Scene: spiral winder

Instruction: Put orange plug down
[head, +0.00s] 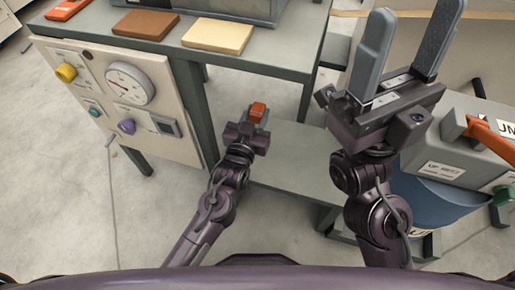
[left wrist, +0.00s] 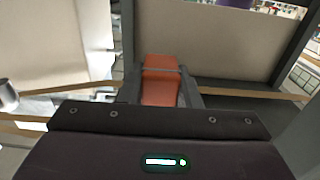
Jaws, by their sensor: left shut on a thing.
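The orange plug (head: 258,109) is held between the fingers of my left gripper (head: 256,117), near the middle of the head view. In the left wrist view the orange plug (left wrist: 160,82) sits between the two grey fingers, which are shut on it. The gripper is over a low grey-green shelf (head: 300,155); I cannot tell whether the plug touches anything below. My right gripper (head: 414,25) is raised at the right, its two long grey fingers wide apart with nothing between them.
A panel with a gauge (head: 130,83) and coloured knobs stands at the left. Red, brown and cream blocks (head: 218,36) lie on the upper table. A grey labelled box (head: 450,150) with an orange handle and a blue bin (head: 432,201) are at the right.

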